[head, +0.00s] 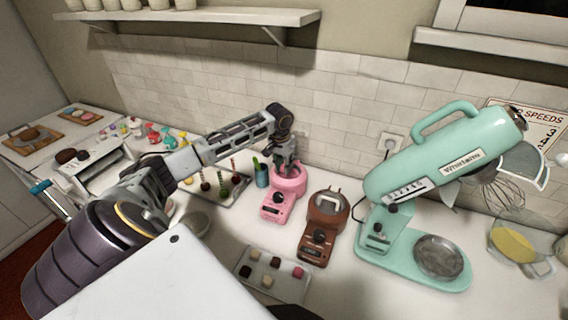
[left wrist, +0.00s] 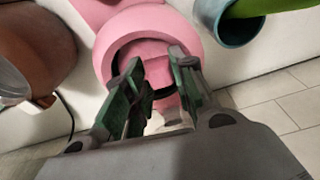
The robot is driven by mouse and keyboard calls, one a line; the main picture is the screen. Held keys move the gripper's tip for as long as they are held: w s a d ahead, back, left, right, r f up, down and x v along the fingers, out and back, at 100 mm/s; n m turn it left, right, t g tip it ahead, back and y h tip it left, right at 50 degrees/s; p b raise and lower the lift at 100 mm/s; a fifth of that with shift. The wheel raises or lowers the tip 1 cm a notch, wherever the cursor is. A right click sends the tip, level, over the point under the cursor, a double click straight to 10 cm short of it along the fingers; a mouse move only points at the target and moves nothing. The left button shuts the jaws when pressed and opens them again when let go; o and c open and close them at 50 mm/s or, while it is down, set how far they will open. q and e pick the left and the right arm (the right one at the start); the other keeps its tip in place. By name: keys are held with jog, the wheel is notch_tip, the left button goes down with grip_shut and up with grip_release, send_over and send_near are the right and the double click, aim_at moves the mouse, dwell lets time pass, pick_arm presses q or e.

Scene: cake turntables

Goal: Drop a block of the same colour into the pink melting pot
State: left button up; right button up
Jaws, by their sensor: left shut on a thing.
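The pink melting pot (head: 276,206) stands on the counter, left of the brown melting pot (head: 318,235). My left gripper (head: 287,168) points down right over the pink pot's bowl. In the left wrist view, the fingers (left wrist: 160,88) of my left gripper are inside or just above the round rim of the pink pot (left wrist: 145,20). A tray (head: 246,282) of small dark, white and pink blocks lies in front of the pots. My right gripper is not in view.
A teal cup (head: 262,178) stands close left of the pink pot, and a tray of cake pops (head: 226,190) lies beyond it. The mint stand mixer (head: 420,165) is at right. The tiled wall is close behind the pots. Clear counter lies front left of the pink pot.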

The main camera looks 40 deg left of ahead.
pick_arm(q)
jog(key=o, duration=0.9)
jog(key=shift+r, duration=0.1)
notch_tip(320, 180, up, 12)
jog(key=s, duration=0.1)
jog(key=shift+s+d, duration=0.15)
jog(key=shift+s, duration=0.2)
jog(key=shift+f, duration=0.2)
dwell(0.7)
